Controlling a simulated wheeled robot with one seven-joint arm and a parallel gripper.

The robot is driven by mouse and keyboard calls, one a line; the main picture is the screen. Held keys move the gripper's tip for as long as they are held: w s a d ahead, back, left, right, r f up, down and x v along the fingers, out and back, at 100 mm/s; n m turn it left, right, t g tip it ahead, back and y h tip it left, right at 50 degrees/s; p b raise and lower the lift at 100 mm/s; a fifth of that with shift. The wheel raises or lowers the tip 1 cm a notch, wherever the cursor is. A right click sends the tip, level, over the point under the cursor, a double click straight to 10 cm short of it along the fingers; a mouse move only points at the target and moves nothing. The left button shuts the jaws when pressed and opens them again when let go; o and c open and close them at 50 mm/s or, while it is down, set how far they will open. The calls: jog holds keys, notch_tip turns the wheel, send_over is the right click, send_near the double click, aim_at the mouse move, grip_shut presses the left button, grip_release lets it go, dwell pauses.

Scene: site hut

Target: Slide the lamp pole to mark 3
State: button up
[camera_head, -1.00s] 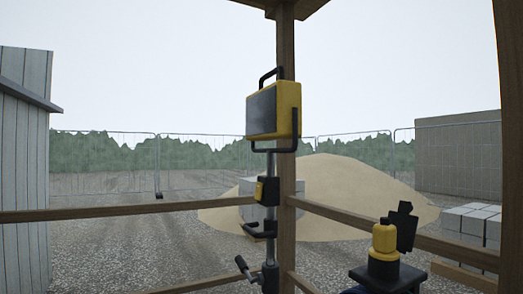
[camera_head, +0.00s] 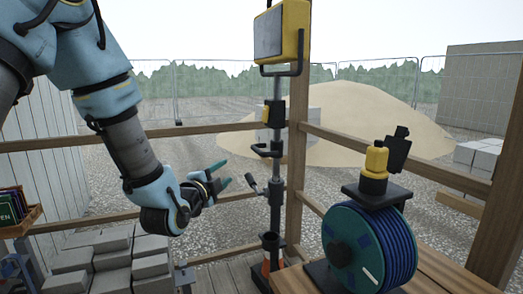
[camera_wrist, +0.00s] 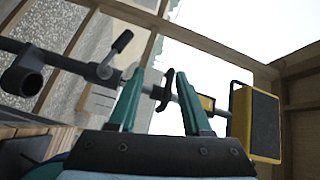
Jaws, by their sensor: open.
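The lamp pole (camera_head: 277,89) stands upright against a wooden post, with a yellow work lamp (camera_head: 291,30) on top. It carries a yellow-and-black block, a black handle (camera_head: 264,151) and lower down a collar with a black lever (camera_head: 254,184). I cannot make out any numbered marks. My gripper (camera_head: 223,174) is open and empty, left of the pole. In the wrist view the pole (camera_wrist: 75,64) runs sideways beyond my open fingers (camera_wrist: 160,77). The handle (camera_wrist: 165,92) shows between the fingertips, with the lever (camera_wrist: 120,42) to their left.
Grey blocks (camera_head: 110,262) are stacked at lower left. Wooden rails (camera_head: 220,127) run behind. An orange-and-black thing (camera_head: 268,268) is at the pole's foot.

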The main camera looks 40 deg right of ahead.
aim_at(256, 152)
jog(key=s+d+r+m+h, duration=0.2)
jog(key=s+d, duration=0.1)
jog(key=s, duration=0.1)
jog(key=p+x, duration=0.2)
jog(key=x, duration=0.2)
jog(key=p+x, duration=0.2)
jog(key=x, duration=0.3)
jog(key=shift+s+d+r, duration=0.1)
jog(key=shift+s+r, duration=0.1)
jog(key=shift+r, duration=0.05)
jog(key=shift+w+d+p, duration=0.3)
jog(key=shift+w+d, duration=0.05)
jog(key=shift+d, duration=0.3)
grip_shut()
dwell(0.4)
